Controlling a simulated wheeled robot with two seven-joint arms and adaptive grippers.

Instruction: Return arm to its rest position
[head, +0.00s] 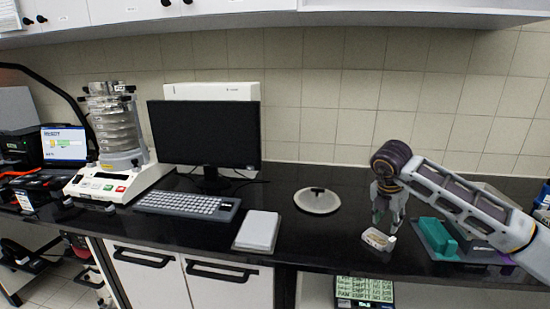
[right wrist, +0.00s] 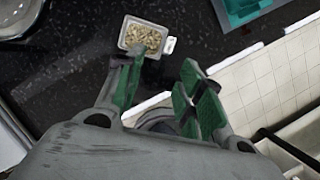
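My right gripper (head: 388,222) hangs over the black counter at the right of the head view. In the right wrist view my right gripper (right wrist: 165,88) has its two green-padded fingers apart, with nothing between them. A small white tray (head: 379,239) with grainy tan contents sits on the counter just below the fingers. The tray also shows in the right wrist view (right wrist: 146,36), beyond the fingertips and apart from them as far as I can see. My left gripper is not in view.
A teal block (head: 437,237) stands right of the tray. A round lid (head: 317,200) lies left of it. A white box (head: 257,231), keyboard (head: 187,205), monitor (head: 206,133) and sieve shaker (head: 115,150) stand further left. The counter between lid and tray is clear.

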